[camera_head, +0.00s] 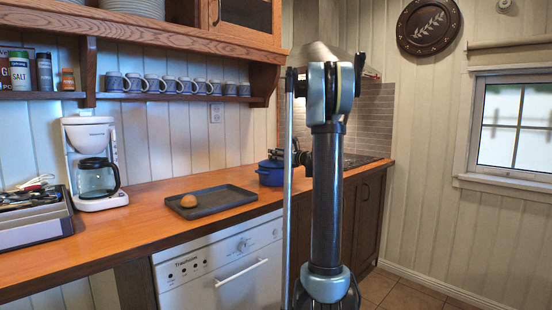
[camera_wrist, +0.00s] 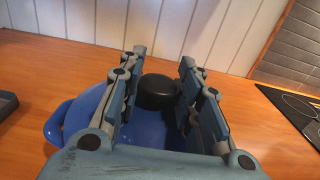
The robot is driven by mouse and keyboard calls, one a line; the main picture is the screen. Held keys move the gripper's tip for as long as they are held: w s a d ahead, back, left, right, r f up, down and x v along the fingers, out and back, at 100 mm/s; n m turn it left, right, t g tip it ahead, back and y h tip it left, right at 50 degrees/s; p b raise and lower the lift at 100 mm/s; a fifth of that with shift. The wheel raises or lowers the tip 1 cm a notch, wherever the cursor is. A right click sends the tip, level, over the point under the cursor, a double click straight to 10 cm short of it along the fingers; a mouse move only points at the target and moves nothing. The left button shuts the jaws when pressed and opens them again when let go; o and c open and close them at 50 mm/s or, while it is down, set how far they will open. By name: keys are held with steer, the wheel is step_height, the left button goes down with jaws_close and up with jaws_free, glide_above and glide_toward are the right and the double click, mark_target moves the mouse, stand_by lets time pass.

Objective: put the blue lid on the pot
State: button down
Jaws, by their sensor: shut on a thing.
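The blue pot (camera_head: 271,177) stands on the wooden counter, partly hidden by my arm in the head view. Its looped side handle (camera_wrist: 58,124) shows at left in the wrist view. The blue lid (camera_wrist: 98,104) has a round black knob (camera_wrist: 158,90) and lies over the pot in the wrist view. My gripper (camera_wrist: 162,72) is shut on the lid's knob, one finger on each side. Whether the lid touches the pot's rim all round cannot be told.
A dark tray (camera_head: 225,202) with a round brown item (camera_head: 188,201) lies left of the pot. A coffee maker (camera_head: 92,165) and a utensil tray (camera_head: 35,222) stand further left. A black cooktop (camera_wrist: 300,108) is to the right. The wall is close behind.

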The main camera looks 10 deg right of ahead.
steer(key=shift+f, duration=0.3)
stand_by(0.8)
steer(key=c, duration=1.1)
jaws_free()
steer(key=shift+o, duration=0.2)
steer(key=v, duration=1.2)
steer(key=shift+s+a+f, duration=0.1)
